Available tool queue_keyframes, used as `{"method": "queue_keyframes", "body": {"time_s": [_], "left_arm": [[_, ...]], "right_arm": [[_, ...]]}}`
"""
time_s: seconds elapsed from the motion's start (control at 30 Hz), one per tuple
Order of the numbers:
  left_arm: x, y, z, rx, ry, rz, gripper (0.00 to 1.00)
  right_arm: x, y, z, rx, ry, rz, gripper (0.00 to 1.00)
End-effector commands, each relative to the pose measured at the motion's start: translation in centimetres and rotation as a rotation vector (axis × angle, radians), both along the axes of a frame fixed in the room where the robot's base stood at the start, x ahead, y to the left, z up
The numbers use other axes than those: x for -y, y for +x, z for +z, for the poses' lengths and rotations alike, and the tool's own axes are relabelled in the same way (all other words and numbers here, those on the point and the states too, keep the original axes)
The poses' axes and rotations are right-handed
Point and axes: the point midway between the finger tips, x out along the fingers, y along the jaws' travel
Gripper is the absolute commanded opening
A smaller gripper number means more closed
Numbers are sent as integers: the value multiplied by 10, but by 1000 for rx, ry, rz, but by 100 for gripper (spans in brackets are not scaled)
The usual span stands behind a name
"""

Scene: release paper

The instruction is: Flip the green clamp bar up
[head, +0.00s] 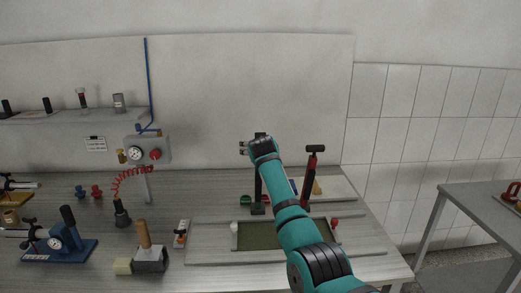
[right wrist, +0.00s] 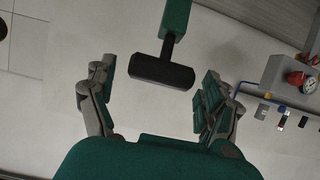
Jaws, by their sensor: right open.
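The green clamp bar (right wrist: 175,20) ends in a black cylindrical crosswise handle (right wrist: 163,72) in the right wrist view. In the head view a dark upright part (head: 258,188), which looks like this bar, rises from the bench fixture, its upper part hidden by my right arm. My right gripper (right wrist: 150,96) is open; its two fingers stand apart on either side of the handle, with the handle apparently just beyond them. I see no contact. In the head view this gripper (head: 249,146) is small and partly covered by its wrist. My left gripper is out of view.
A red bar with a black handle (head: 313,150) stands upright right of my arm. A grey-framed tray (head: 205,243) lies in front. A wooden-handled tool (head: 143,236), blue-based device (head: 60,246) and gauge box (head: 147,150) are left. A side table (head: 476,203) is right.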

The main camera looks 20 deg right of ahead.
Motion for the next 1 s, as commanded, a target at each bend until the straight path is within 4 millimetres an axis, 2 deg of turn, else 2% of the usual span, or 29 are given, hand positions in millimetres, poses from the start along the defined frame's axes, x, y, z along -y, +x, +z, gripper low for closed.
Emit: {"method": "queue_keyframes", "body": {"time_s": [0.6, 0.8, 1.0], "left_arm": [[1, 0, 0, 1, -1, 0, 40], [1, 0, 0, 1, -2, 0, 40], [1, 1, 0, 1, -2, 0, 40]], "right_arm": [[-21, -76, 30, 0, 2, 1, 85], [-24, -85, 34, -3, 1, 0, 85], [-24, -85, 34, -3, 1, 0, 85]]}}
